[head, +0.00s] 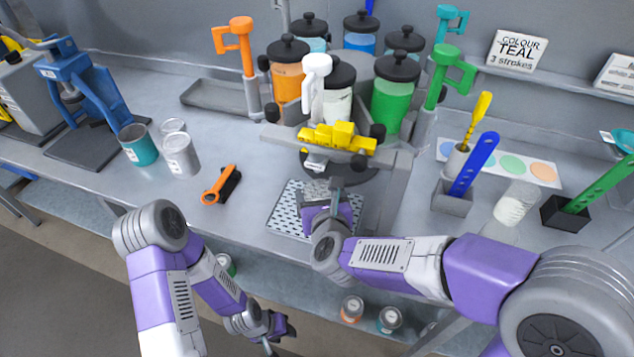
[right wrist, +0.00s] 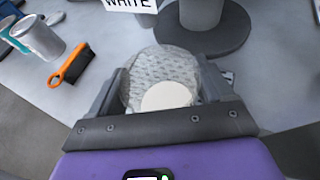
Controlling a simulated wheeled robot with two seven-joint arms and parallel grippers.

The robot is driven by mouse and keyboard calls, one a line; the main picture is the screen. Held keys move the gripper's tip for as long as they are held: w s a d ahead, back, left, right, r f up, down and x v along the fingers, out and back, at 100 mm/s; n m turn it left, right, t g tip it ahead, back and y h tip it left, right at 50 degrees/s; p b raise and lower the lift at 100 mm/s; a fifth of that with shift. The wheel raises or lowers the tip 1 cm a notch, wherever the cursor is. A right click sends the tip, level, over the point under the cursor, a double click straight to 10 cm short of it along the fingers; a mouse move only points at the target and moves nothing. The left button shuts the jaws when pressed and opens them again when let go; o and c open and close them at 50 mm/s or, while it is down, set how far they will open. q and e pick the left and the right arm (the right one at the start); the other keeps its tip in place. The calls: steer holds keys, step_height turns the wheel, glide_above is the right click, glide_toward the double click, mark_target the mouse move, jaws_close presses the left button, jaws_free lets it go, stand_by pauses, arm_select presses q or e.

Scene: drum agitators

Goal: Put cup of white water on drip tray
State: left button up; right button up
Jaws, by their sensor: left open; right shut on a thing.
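A clear cup with white liquid (right wrist: 165,97) sits between the fingers of my right gripper (right wrist: 168,82), which is shut on it. In the head view my right gripper (head: 326,198) is over the drip tray (head: 284,215), a perforated light plate under the dispenser. The cup (head: 316,187) is mostly hidden there by the gripper. The tray's holes show through the cup in the right wrist view. I cannot tell whether the cup touches the tray. My left gripper (head: 280,330) is open and empty, low in front of the bench.
The dispenser's yellow block (head: 338,137) and white handle (head: 316,75) stand just behind the tray. A clear beaker of white stuff (head: 516,203) and a blue tool (head: 475,165) stand right.

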mark_target(317, 187)
steer(key=w, duration=0.4)
steer(key=shift+a, duration=0.35)
steer(key=shift+w+f, duration=0.1)
steer(key=shift+f, duration=0.6)
steer(key=shift+b, duration=0.35)
steer(key=shift+f, duration=0.25)
steer(key=o, duration=1.1)
steer(key=shift+c, duration=0.2)
steer(key=shift+r, duration=0.1)
steer(key=shift+r, duration=0.25)
steer(key=p+v, duration=0.2)
steer(key=v, duration=1)
steer(key=shift+f, duration=0.15)
